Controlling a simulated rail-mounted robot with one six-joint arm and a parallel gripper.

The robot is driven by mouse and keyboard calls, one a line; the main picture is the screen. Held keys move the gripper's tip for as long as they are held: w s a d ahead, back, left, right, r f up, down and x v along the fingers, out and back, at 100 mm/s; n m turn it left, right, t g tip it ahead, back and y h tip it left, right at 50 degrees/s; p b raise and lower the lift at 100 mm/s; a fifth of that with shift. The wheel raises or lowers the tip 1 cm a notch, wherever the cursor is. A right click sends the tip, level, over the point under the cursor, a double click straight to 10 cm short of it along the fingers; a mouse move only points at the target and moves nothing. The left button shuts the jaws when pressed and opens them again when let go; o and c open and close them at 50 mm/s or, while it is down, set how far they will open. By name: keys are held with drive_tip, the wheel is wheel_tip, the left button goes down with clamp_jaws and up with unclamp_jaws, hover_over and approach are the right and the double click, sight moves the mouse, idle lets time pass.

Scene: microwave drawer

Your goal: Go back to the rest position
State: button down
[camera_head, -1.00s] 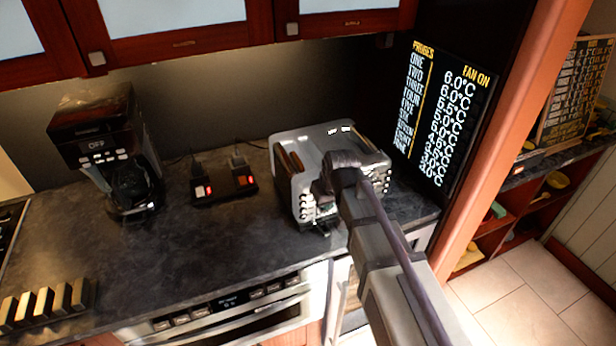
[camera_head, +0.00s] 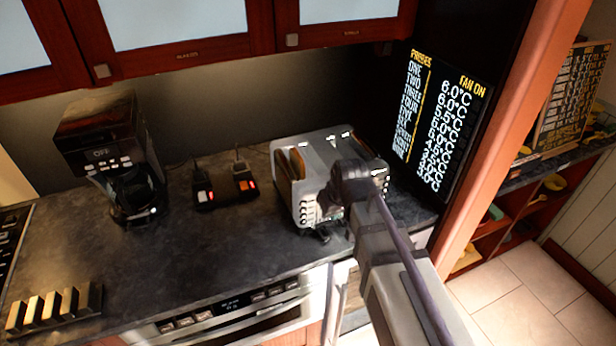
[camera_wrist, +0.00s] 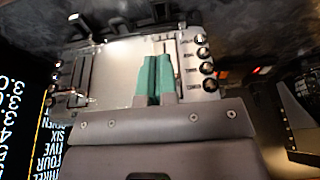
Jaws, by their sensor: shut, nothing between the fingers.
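My gripper shows in the wrist view (camera_wrist: 154,75), with its two green fingertips together and nothing between them. Beyond the fingers in that view is the metal toaster (camera_wrist: 125,62) with its row of round knobs. In the head view my arm reaches in from the lower right, and its wrist end hangs in front of the toaster (camera_head: 290,205). My fingertips are hidden there. I cannot tell whether the gripper touches the toaster. The microwave drawer (camera_head: 240,312) is under the counter and its front looks shut.
A coffee maker (camera_head: 115,160) and a small black device with lit switches (camera_head: 225,188) stand on the dark counter (camera_head: 190,260). A slotted block (camera_head: 52,308) is at front left. Cabinets (camera_head: 180,30) hang above. A temperature display (camera_head: 440,125) and an orange post (camera_head: 510,130) are at right.

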drive_tip(key=v, duration=0.1)
drive_tip(key=p+v, duration=0.1)
drive_tip(key=v, duration=0.1)
drive_tip(key=shift+s+d+p, duration=0.15)
drive_tip(key=shift+s+p, duration=0.15)
drive_tip(key=shift+s, duration=0.05)
drive_tip(key=s+d+f+m+g+b, duration=0.1)
drive_tip(key=s+d+f+m+b, duration=0.1)
drive_tip(key=d, duration=0.5)
drive_tip(key=s+d+f+m+g+h+b, duration=0.1)
drive_tip(key=s+d+f+m+g+b, duration=0.1)
drive_tip(key=s+d, duration=0.5)
wheel_tip(320, 180, down, 3)
drive_tip(key=shift+s+d+f+m+h+b, duration=0.1)
drive_tip(key=shift+s+d+m+h+b, duration=0.25)
drive_tip(key=shift+m+b, duration=0.6)
drive_tip(key=shift+w+n, duration=0.15)
drive_tip(key=shift+n, duration=0.1)
